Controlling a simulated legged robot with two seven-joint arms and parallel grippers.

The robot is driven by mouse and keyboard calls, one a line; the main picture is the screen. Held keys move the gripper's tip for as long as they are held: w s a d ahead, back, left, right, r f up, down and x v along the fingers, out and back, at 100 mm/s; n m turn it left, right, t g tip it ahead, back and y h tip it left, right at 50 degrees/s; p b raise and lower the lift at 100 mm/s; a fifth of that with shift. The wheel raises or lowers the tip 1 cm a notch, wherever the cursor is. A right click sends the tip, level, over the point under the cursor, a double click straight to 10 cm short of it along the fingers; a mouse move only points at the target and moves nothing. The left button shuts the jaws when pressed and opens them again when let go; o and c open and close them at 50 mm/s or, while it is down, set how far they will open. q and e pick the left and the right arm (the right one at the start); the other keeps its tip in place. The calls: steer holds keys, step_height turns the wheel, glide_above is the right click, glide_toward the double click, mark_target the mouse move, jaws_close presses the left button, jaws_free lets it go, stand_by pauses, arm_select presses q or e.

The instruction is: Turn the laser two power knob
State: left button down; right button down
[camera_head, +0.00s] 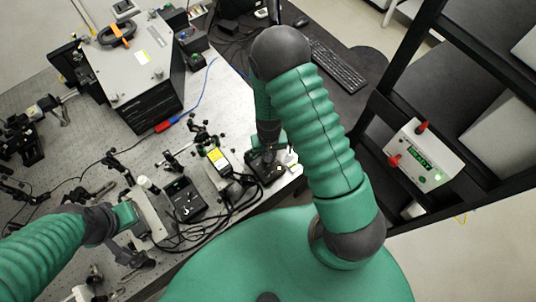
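I cannot tell for sure which knob is the laser two power knob. A black control box (183,199) with a small display and a knob lies on the bench between my arms. A second black box (258,172) sits at the bench's right edge. My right gripper (268,152) is directly over this second box, and its fingers and the box's top are partly hidden by my arm. My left gripper (134,216) is at the near left, beside a pale metal block (152,212). Its fingers are too small and covered to read.
A large black-sided box (145,75) stands at the back. A yellow-labelled module (216,158), cables (215,215) and optics mounts crowd the front. A white controller (425,155) with red knobs sits on the rack at right. A keyboard (338,67) lies behind my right arm.

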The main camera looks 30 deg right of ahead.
steer(key=shift+a+m, duration=0.15)
steer(key=shift+m, duration=0.45)
steer(key=shift+d+m, duration=0.25)
steer(key=shift+m, duration=0.05)
steer(key=c, duration=1.3)
jaws_free()
steer(key=shift+a, duration=0.15)
steer(key=shift+c, duration=0.2)
arm_select(q)
steer(key=shift+d, duration=0.15)
arm_select(e)
steer(key=shift+r, duration=0.15)
arm_select(q)
steer(key=shift+f+b, duration=0.65)
arm_select(e)
step_height(320, 180, up, 16)
steer(key=shift+w+r, duration=0.15)
steer(key=shift+r, duration=0.1)
arm_select(q)
steer(key=shift+d, duration=0.1)
